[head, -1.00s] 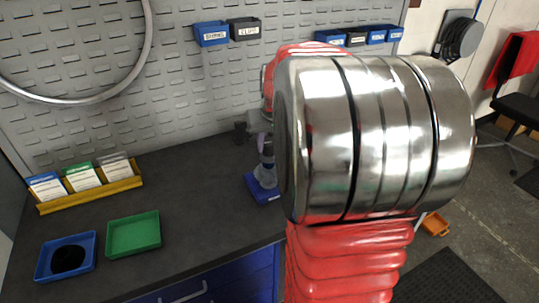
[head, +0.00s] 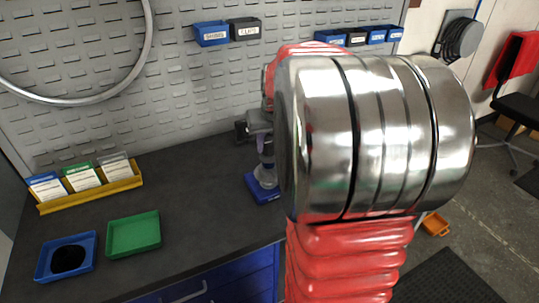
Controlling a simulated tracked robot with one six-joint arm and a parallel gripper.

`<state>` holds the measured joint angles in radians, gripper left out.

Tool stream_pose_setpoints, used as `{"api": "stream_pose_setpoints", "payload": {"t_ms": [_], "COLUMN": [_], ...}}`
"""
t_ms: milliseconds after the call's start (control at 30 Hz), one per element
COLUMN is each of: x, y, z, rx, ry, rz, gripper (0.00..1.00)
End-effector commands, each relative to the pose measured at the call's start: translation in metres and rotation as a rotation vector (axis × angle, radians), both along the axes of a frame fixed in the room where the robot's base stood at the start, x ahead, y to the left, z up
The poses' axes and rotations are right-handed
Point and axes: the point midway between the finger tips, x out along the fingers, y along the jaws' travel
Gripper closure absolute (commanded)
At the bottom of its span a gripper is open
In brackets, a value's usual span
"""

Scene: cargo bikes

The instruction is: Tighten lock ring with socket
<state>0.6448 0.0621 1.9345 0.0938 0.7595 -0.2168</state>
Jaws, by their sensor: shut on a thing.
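My own red and silver arm fills the middle and right of the head view. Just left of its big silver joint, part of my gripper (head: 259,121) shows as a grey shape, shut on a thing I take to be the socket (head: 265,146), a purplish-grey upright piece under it. Below it a pale round part stands on a blue base (head: 263,192) on the bench. The arm hides the fingertips and much of this area. I cannot tell the lock ring apart, nor whether the socket touches it.
The dark bench top (head: 190,180) is clear at centre left. A blue tray (head: 66,257) with a black round thing, a green tray (head: 133,234) and a yellow card rack (head: 90,187) stand on the left. A perforated wall with small bins (head: 211,33) rises behind.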

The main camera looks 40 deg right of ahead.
Motion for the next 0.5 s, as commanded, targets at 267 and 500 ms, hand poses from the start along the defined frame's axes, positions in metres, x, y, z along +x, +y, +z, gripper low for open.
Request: {"api": "stream_pose_setpoints", "payload": {"t_ms": [267, 500], "x": [0.0001, 0.0002], "y": [-0.0001, -0.0001], "z": [-0.0027, -0.0052], "rx": [0.000, 0.000], "ry": [0.000, 0.000], "rz": [0.000, 0.000], "gripper": [1.00, 1.00]}}
